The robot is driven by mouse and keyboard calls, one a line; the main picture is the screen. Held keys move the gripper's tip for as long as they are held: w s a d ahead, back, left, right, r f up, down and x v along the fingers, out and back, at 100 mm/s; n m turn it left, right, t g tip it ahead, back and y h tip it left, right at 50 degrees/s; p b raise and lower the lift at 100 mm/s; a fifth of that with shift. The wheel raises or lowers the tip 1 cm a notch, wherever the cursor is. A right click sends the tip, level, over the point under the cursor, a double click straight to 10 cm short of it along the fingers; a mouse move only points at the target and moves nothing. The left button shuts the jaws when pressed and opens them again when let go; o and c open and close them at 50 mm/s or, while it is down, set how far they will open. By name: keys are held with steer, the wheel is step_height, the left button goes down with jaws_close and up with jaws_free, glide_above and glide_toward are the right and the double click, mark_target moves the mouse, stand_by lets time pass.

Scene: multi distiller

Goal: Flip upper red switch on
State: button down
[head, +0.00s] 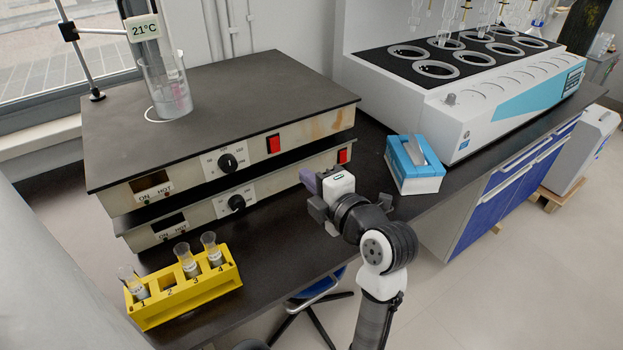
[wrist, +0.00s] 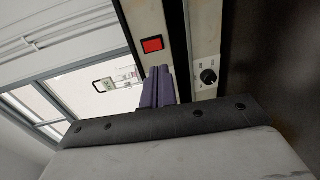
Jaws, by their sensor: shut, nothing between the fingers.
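The upper red switch (head: 273,144) sits on the front panel of the upper hot plate (head: 160,186), right of its black dial. It also shows in the wrist view (wrist: 152,44), just beyond the fingertips. I cannot tell its on or off position. A second red switch (head: 343,156) is on the lower hot plate's panel (head: 280,190), further right. My gripper (head: 309,182) is shut and empty, its purple fingers in front of the hot plates, lower and to the right of the upper switch. In the wrist view the fingers (wrist: 158,72) appear apart from the switch.
A beaker (head: 167,90) stands on the upper plate beside a stand. A yellow rack (head: 185,290) with tubes is at the front left of the bench. A blue and white box (head: 415,175) and a white machine (head: 475,125) stand to the right.

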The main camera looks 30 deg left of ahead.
mark_target(276, 152)
steer(key=p+x, duration=0.3)
steer(key=x, duration=0.6)
steer(key=shift+w+a+r, duration=0.15)
steer(key=shift+a, duration=0.1)
steer(key=shift+w+a+f, duration=0.2)
steer(key=shift+a, duration=0.25)
steer(key=shift+f, duration=0.1)
steer(key=shift+f+b, duration=0.15)
steer(key=shift+b, duration=0.5)
steer(key=shift+a+b, duration=0.15)
steer(key=shift+b, duration=0.3)
steer(key=shift+w+p, duration=0.1)
steer(key=shift+p, duration=0.2)
